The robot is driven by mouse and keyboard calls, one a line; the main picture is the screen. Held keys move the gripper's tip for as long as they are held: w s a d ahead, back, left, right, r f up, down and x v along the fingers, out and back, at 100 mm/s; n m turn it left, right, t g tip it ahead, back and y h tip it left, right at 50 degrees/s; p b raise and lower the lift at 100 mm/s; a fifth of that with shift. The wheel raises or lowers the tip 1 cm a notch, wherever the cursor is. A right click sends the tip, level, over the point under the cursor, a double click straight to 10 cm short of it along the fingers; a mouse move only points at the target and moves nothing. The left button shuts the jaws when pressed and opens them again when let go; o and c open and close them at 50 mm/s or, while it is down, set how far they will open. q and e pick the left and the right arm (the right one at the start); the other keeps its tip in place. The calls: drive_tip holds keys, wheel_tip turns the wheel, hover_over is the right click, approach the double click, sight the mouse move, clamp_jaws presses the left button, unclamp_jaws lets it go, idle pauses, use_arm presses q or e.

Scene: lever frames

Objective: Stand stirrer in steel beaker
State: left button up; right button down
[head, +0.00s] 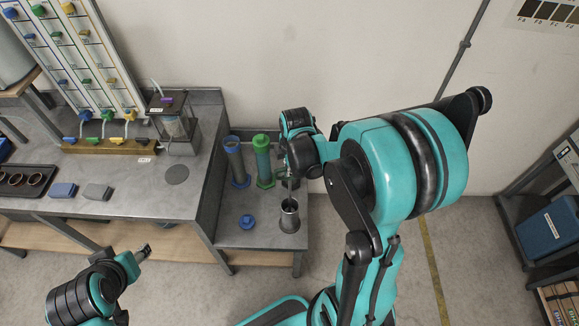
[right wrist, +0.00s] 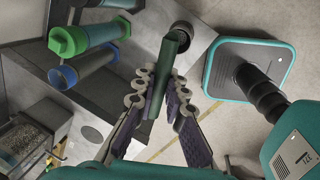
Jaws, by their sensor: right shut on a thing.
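The steel beaker (head: 289,220) stands upright near the front right of the low grey bench. My right gripper (head: 290,168) is above and behind it, with its fingers shut on the stirrer (head: 290,187). In the right wrist view the stirrer (right wrist: 168,70) is a dark green bar between the fingers (right wrist: 164,95), pointing toward the dark mouth of the beaker (right wrist: 183,28). Its far end meets the beaker's mouth in the picture; I cannot tell how deep it reaches. My left gripper (head: 143,252) is at the lower left, away from both; its jaw opening is unclear.
A blue cylinder (head: 235,162) and a green cylinder (head: 263,162) stand behind the beaker on the low bench (head: 262,237). A blue knobbed piece (head: 247,222) lies left of the beaker. The higher bench (head: 125,200) at left holds a glass-sided case (head: 174,125).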

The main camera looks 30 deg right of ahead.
sight(290, 180)
drive_tip(key=shift+f+b, duration=2.95)
drive_tip(key=shift+f, duration=0.5)
drive_tip(key=shift+f+b, duration=1.1)
drive_tip(key=shift+f, duration=0.1)
drive_tip(key=c, duration=1.5)
unclamp_jaws()
drive_tip(key=shift+r, duration=0.1)
